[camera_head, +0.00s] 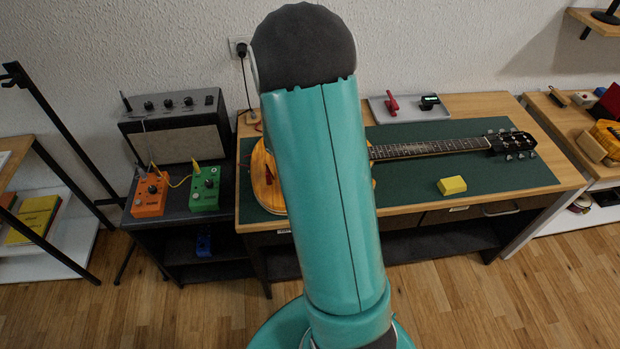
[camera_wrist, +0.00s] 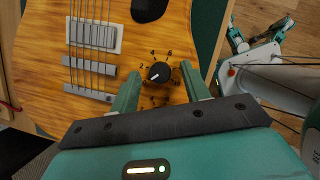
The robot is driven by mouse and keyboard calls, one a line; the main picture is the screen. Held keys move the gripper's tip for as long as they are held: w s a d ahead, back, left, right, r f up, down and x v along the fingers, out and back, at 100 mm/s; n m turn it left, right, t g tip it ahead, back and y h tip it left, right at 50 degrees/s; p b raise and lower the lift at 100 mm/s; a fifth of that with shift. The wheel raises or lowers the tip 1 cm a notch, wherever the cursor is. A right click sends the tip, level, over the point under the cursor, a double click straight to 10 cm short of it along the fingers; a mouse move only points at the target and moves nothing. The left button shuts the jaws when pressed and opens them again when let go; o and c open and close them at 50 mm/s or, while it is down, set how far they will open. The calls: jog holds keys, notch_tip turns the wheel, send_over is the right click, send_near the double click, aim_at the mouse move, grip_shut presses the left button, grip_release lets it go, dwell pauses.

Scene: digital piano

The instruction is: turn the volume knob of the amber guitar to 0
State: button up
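The amber guitar lies on the bench; in the head view its body (camera_head: 263,178) is mostly hidden by my arm, and its neck (camera_head: 430,148) points right. In the wrist view the wood-grained body (camera_wrist: 45,85) fills the left and middle. The black volume knob (camera_wrist: 160,72) has a white pointer mark toward the lower left, below the printed 2. My gripper (camera_wrist: 160,69) is open, with one green finger on each side of the knob. Gaps show between fingers and knob, and contact cannot be made out. The head view hides my gripper behind the arm.
The guitar rests on a green mat (camera_head: 407,183) on a wooden bench, with a yellow block (camera_head: 452,185) nearby. Orange (camera_head: 150,195) and green (camera_head: 205,188) pedals and an amplifier (camera_head: 175,125) stand left. A black oval part (camera_wrist: 148,9) sits beyond the knob.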

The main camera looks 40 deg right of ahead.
jog(key=v, duration=1.4)
